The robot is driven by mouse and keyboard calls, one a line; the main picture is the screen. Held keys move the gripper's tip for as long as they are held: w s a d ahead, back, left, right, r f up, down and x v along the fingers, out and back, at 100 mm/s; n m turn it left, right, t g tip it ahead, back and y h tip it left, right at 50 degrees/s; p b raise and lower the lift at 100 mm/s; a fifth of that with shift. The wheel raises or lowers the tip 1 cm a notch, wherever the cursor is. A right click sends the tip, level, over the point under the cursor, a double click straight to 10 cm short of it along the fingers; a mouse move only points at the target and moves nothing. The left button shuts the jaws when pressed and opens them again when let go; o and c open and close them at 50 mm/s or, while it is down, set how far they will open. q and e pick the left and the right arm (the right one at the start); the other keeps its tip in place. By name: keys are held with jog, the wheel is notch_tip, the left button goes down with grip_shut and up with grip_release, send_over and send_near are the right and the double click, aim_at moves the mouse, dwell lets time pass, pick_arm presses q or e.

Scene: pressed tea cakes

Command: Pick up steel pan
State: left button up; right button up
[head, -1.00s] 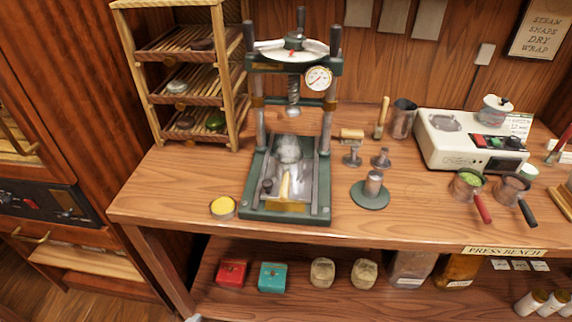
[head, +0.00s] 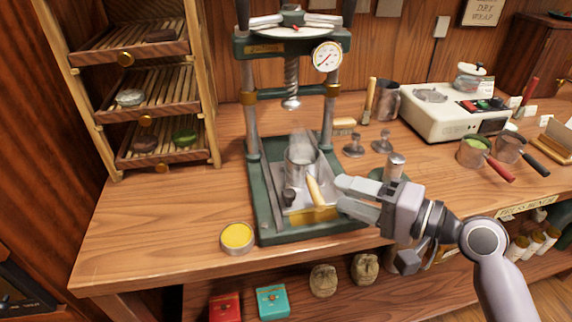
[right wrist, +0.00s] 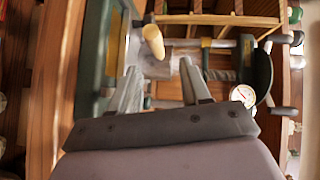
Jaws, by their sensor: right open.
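A steel pan (head: 301,160) with a pale wooden handle (head: 314,190) stands on the bed of the green press (head: 262,205), with faint steam above it. Its handle points toward the front. My right gripper (head: 341,194) is open and empty, just right of the handle and apart from it in the head view. In the right wrist view the handle (right wrist: 153,42) shows end-on beyond the two spread fingers (right wrist: 160,76), with grey metal of the pan behind it. My left gripper is not in view.
A yellow-filled tin (head: 237,236) sits at the bench's front edge. The press posts (head: 251,112) rise beside the pan. Two small pans, with red (head: 474,152) and black (head: 508,149) handles, stand at right. A wooden rack (head: 140,105) is at left.

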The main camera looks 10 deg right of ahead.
aim_at(313, 182)
jog(key=shift+w+a+r, duration=0.1)
jog(key=shift+w+a, duration=0.25)
jog(key=x, duration=0.6)
jog(key=shift+w+a+f+p, duration=0.15)
jog(key=shift+a+f+p, duration=0.2)
jog(key=shift+p, duration=0.05)
grip_shut()
